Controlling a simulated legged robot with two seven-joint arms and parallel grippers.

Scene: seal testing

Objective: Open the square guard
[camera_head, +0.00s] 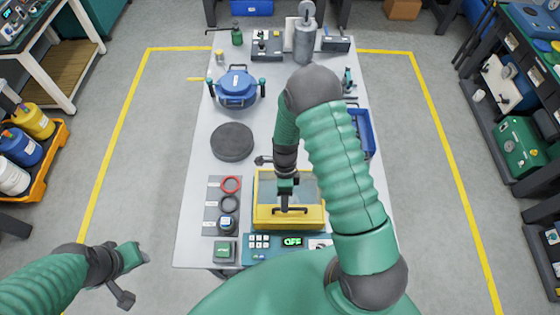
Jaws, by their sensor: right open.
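The square guard (263,217) is a yellow-framed box with a clear grey top, at the front middle of the table, and it looks closed. My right gripper (285,206) points down over the guard's front part, at a dark bar there. It is open; whether its fingers touch the bar I cannot tell. My forearm hides part of the guard's right side. My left gripper (140,257) is off the table at the lower left, away from the guard; its finger gap is not clear.
A control panel with a green "OFF" display (292,241) lies just in front of the guard. A dark disc (232,141) and blue round vessel (236,88) stand farther back. A blue tray (367,135) is right.

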